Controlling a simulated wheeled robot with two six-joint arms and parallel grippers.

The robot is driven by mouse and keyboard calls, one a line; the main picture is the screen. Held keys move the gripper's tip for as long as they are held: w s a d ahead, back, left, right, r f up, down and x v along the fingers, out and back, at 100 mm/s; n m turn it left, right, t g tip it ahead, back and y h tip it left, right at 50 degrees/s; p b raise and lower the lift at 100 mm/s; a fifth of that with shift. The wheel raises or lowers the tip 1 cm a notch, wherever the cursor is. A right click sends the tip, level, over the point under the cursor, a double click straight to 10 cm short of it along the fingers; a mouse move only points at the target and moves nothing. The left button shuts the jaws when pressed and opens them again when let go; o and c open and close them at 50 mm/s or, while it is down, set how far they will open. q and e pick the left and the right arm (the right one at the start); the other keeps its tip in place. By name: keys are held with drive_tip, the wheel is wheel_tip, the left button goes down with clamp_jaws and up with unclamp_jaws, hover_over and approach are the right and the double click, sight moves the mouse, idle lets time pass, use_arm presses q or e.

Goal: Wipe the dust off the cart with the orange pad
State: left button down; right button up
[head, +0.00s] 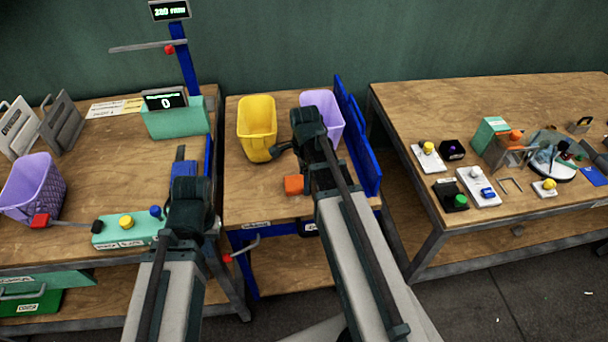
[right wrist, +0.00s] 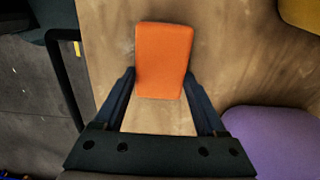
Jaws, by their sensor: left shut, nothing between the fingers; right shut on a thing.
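The cart (head: 245,205) is the wood-topped stand in the middle with blue rails. The orange pad (head: 294,185) is on or just above its top near the front; I cannot tell if it touches. My right gripper (head: 304,184) is shut on the pad, reaching in from its right. The right wrist view shows the pad (right wrist: 163,50) between the two fingers, over bare wood (right wrist: 235,55). My left gripper (head: 184,168) is shut and empty over the left bench's right edge. No dust stands out clearly; the right arm hides part of the top.
A yellow bin (head: 257,128) and a purple bin (head: 335,112) stand at the cart's back. A blue rail (head: 359,140) edges its right side. The left bench (head: 110,165) carries a green button box (head: 125,232). The right bench (head: 420,105) holds several small devices.

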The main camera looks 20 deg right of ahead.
sight(308, 202)
drive_tip(key=shift+s+a+f, duration=0.1)
drive_tip(key=shift+s+a, duration=0.1)
drive_tip(key=shift+s, duration=0.6)
drive_tip(key=shift+s+a, duration=0.2)
drive_tip(key=shift+s, duration=0.95)
drive_tip(key=shift+c, duration=0.7)
drive_tip(key=shift+s+a, duration=0.3)
drive_tip(key=shift+s, duration=0.65)
drive_tip(key=shift+w, duration=0.1)
drive_tip(key=shift+r+p, duration=0.5)
drive_tip(key=shift+r, duration=0.05)
wheel_tip(308, 202, up, 5)
drive_tip(key=p, duration=0.5)
drive_tip(key=shift+r, duration=0.1)
